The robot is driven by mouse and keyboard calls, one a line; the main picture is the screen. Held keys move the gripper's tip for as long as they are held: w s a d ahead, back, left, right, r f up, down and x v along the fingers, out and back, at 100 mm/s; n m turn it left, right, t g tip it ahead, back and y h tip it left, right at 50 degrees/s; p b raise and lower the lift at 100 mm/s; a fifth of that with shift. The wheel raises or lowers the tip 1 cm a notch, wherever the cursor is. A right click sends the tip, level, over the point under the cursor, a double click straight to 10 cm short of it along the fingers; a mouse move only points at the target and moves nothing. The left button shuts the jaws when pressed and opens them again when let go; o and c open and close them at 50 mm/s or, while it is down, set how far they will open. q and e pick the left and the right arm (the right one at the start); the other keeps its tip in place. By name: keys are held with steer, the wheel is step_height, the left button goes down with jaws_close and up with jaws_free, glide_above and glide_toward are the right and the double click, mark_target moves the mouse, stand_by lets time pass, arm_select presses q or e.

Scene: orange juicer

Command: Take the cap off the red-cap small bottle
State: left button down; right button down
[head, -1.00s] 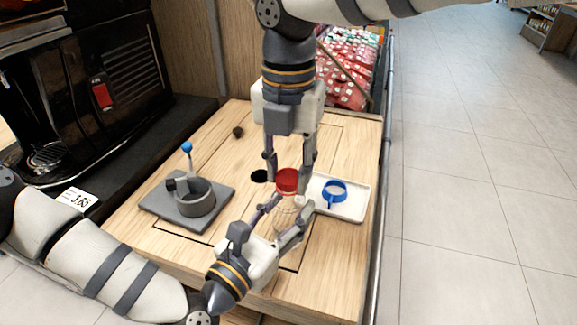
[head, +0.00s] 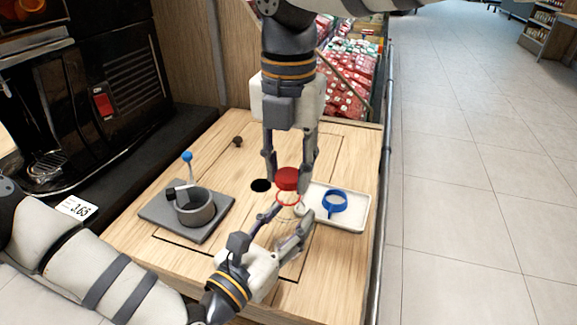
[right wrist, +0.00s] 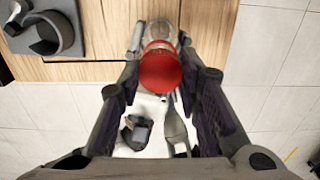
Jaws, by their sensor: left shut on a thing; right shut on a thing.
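The red cap (head: 287,178) is between the fingertips of my right gripper (head: 287,172), which comes down from the top and is shut on it. Below the cap, a thin red ring (head: 289,199) marks the top of the clear small bottle, and a narrow gap shows between cap and ring. My left gripper (head: 285,222) is shut around the see-through bottle, whose body is hard to make out. In the right wrist view the red cap (right wrist: 160,69) sits between the right fingers, with the clear bottle (right wrist: 162,31) partly behind it.
A grey plate (head: 160,213) with a grey cup (head: 196,208) and a blue-knobbed lever (head: 187,157) stands left. A white tray (head: 352,222) with a blue ring-shaped tool (head: 334,203) lies close on the right. A dark hole (head: 261,185) is in the wooden table. A black machine stands at left.

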mark_target(288, 174)
steer(key=shift+r, duration=2)
arm_select(q)
steer(key=c, duration=0.8)
jaws_free()
